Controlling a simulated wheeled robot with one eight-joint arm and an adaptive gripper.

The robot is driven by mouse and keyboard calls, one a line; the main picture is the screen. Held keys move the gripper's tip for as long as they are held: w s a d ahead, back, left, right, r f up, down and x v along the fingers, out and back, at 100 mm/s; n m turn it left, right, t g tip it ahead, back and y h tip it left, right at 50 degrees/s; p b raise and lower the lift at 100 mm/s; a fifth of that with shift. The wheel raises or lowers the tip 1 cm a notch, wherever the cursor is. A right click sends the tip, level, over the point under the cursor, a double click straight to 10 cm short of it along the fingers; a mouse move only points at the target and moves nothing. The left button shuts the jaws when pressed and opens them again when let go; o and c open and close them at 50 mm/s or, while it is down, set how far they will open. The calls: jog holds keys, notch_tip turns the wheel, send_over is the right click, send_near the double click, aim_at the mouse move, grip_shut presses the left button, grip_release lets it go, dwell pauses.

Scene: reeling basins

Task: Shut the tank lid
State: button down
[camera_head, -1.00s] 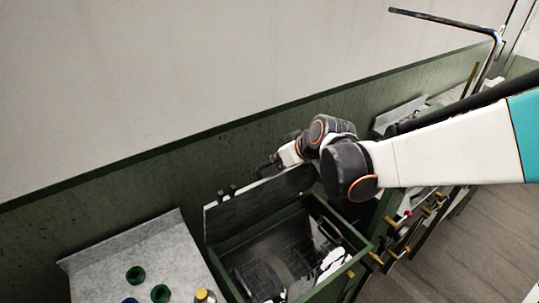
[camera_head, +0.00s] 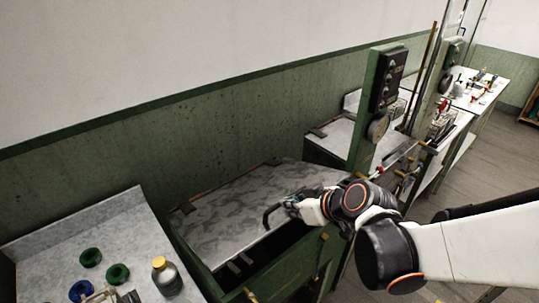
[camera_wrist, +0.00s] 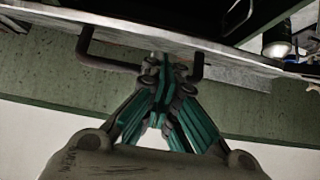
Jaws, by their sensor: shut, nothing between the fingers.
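The tank lid (camera_head: 235,210) is a grey mottled panel, hinged at the wall side and lying at a low slant over the green tank (camera_head: 192,258). A dark gap shows under its front edge, so it is not flat on the rim. A dark bent handle (camera_head: 267,217) stands at the lid's front edge. My gripper (camera_head: 288,204) is shut and empty at the handle. In the wrist view my gripper (camera_wrist: 165,68) is close to the handle (camera_wrist: 103,62), which passes behind the fingers. The lid's edge (camera_wrist: 245,68) runs across the top; contact is unclear.
A grey worktop (camera_head: 125,245) at left holds green and blue rings (camera_head: 117,273) and a yellow-capped jar (camera_head: 165,272). A green post (camera_head: 370,120) with a dark control box stands beyond the tank. More benches with small items stand at the back right.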

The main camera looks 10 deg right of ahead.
jog(key=b, duration=1.2)
send_near(291, 254)
jog(key=w+a+f, duration=0.2)
jog(key=w, duration=0.2)
jog(key=shift+s+a+f+b, duration=0.1)
jog(key=shift+f+b, duration=0.35)
jog(key=shift+f, duration=0.1)
jog(key=shift+s+a+f+b, duration=0.1)
jog(key=shift+f+b, duration=0.3)
jog(key=shift+f, duration=0.2)
